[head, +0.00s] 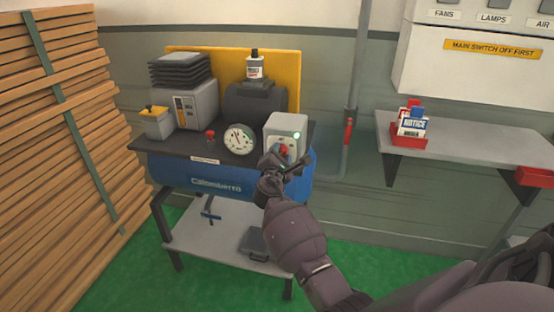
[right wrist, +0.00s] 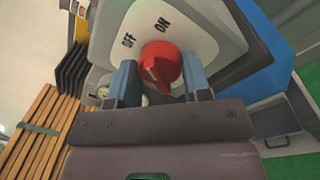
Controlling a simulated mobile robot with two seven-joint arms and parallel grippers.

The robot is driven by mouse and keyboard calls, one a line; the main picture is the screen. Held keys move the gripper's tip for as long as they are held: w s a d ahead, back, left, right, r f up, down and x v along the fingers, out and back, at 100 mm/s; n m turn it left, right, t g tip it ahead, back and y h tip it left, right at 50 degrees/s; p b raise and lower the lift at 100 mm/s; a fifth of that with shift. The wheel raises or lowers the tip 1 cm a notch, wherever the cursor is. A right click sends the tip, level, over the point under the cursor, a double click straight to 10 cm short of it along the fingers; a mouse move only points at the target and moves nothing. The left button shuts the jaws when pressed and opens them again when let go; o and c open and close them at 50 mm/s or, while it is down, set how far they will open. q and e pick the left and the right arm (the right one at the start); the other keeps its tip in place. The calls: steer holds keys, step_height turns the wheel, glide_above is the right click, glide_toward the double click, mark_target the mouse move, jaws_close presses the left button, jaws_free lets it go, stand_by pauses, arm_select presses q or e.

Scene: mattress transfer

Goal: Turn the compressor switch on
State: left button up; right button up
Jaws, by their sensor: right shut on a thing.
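The compressor (head: 230,180) is a blue tank marked "Calomberro" under a dark top plate. A pale grey switch box (head: 286,127) stands at the right end of the plate, with a small green light lit on its face. Its red rotary knob (head: 283,150) is partly hidden by my right gripper (head: 286,160). In the right wrist view the red knob (right wrist: 160,66) sits between the blue fingers of my right gripper (right wrist: 158,82), which is shut on it. "OFF" and "ON" labels show beyond the knob; which one it points at is unclear. My left gripper is not in view.
A round gauge (head: 238,139) and a small red valve (head: 210,134) are left of the switch box. Stacked planks (head: 60,130) stand at the left. A wall shelf (head: 470,140) with a red notice holder (head: 409,125) is at the right. Green floor lies below.

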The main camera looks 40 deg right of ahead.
steer(key=m+b, duration=0.2)
steer(key=m, duration=0.1)
steer(key=shift+f, duration=0.4)
steer(key=shift+r+m, duration=0.1)
steer(key=shift+m, duration=0.6)
steer(key=shift+r+m+h+b, duration=0.1)
steer(key=shift+m+h+b, duration=0.2)
steer(key=shift+m+b, duration=0.15)
steer(key=shift+r, duration=0.1)
steer(key=o, duration=0.9)
steer(key=shift+s+a, duration=0.1)
